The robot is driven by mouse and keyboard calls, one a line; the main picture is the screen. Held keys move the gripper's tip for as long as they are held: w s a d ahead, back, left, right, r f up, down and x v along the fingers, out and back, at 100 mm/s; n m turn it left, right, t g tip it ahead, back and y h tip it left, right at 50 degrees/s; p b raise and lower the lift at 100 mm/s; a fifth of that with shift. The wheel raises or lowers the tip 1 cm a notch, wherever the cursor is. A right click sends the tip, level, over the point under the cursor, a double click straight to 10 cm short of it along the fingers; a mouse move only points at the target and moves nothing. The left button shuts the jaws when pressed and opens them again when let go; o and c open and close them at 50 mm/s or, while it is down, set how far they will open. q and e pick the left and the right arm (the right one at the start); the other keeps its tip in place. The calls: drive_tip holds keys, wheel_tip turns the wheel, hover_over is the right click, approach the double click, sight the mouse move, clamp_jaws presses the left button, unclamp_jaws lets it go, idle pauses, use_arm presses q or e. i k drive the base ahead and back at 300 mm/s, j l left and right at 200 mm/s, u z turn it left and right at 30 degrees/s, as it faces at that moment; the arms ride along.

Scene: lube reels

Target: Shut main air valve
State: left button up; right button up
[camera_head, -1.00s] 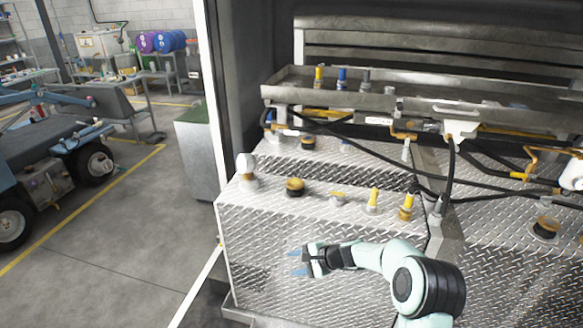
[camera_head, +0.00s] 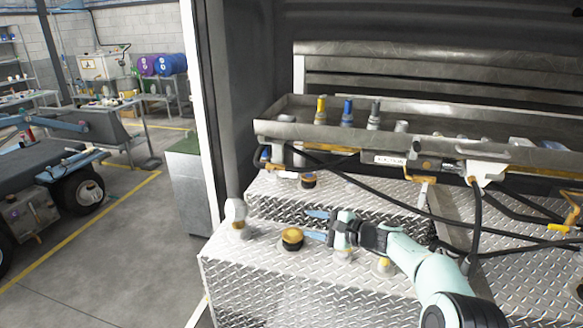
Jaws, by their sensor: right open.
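My right gripper (camera_head: 316,225) is open and empty, with its two blue fingertips pointing left. It is over the diamond-plate box top, just beyond and right of a round yellow-brown cap (camera_head: 292,238). A pale rounded fitting (camera_head: 236,214) stands upright to its left, apart from the fingers. Yellow-handled fittings (camera_head: 421,178) show under the tray, near a white label (camera_head: 391,159) that is hard to read. I cannot tell which part is the main air valve. My arm hides some fittings on the box top. My left gripper is not in view.
A long metal tray (camera_head: 275,129) holding several bottles and fittings runs above the box. Dark hoses (camera_head: 372,190) hang below it on the right. A white door frame (camera_head: 198,110) stands left, with open shop floor (camera_head: 130,230) beyond.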

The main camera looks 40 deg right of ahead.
sight(285, 174)
drive_tip(key=i+l, duration=0.3)
drive_tip(key=l, duration=0.15)
drive_tip(key=i+l, duration=0.35)
